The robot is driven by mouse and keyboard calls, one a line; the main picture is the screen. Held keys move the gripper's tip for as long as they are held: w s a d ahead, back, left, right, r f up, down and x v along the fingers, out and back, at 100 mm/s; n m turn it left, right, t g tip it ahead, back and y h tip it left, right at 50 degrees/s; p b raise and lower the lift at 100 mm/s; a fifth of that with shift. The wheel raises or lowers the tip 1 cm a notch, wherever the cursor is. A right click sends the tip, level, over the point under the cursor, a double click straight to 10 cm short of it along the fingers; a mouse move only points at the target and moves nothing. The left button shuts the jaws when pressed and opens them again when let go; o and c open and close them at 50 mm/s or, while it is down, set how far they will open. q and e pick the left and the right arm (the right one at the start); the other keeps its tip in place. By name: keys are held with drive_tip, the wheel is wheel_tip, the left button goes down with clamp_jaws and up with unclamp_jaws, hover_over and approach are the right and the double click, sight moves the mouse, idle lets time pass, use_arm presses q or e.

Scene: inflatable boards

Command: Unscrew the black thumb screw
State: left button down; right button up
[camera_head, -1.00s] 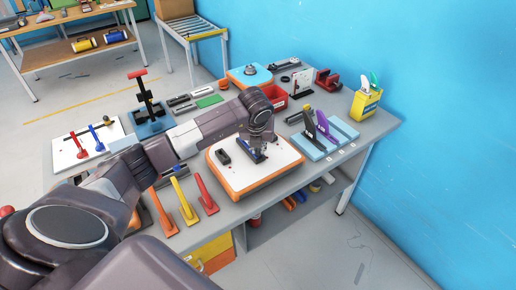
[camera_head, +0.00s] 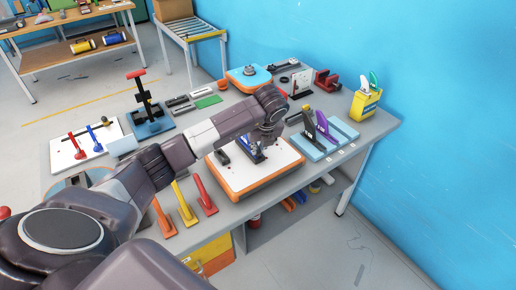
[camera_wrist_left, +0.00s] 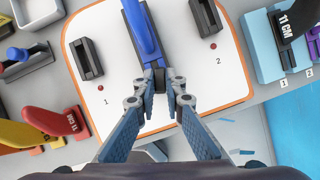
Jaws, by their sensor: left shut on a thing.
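A white board with an orange rim (camera_head: 237,194) lies on the table in the head view, and its orange rim also shows in the wrist view (camera_wrist_left: 242,72). A blue lever (camera_wrist_left: 140,25) in a dark holder runs along its middle. My left gripper (camera_wrist_left: 160,80) is over the near end of this lever, its two fingers shut on a small dark part there. The fingers hide most of that part, so I cannot tell clearly that it is the black thumb screw. In the head view my left gripper (camera_head: 262,143) hangs over the board. My right gripper is not in view.
Black sockets stand at mark 1 (camera_wrist_left: 84,58) and mark 2 (camera_wrist_left: 207,18). Red (camera_head: 205,195), yellow (camera_head: 184,203) and orange (camera_head: 163,215) levers stand at the table's near left edge. A light blue block (camera_head: 318,148) with black and purple levers stands to the right.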

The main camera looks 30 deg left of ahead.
use_arm(q)
drive_tip(key=shift+f+n+g+b, duration=0.1)
drive_tip(key=shift+n+g+b, duration=0.2)
drive_tip(key=shift+n, duration=0.8)
drive_tip(key=shift+n+y, duration=0.3)
drive_tip(key=shift+w+d+n+g+b, duration=0.1)
drive_tip(key=shift+n+g+b, duration=0.45)
drive_tip(key=shift+n, duration=0.55)
drive_tip(key=shift+n+g, duration=0.25)
drive_tip(key=shift+n, duration=0.35)
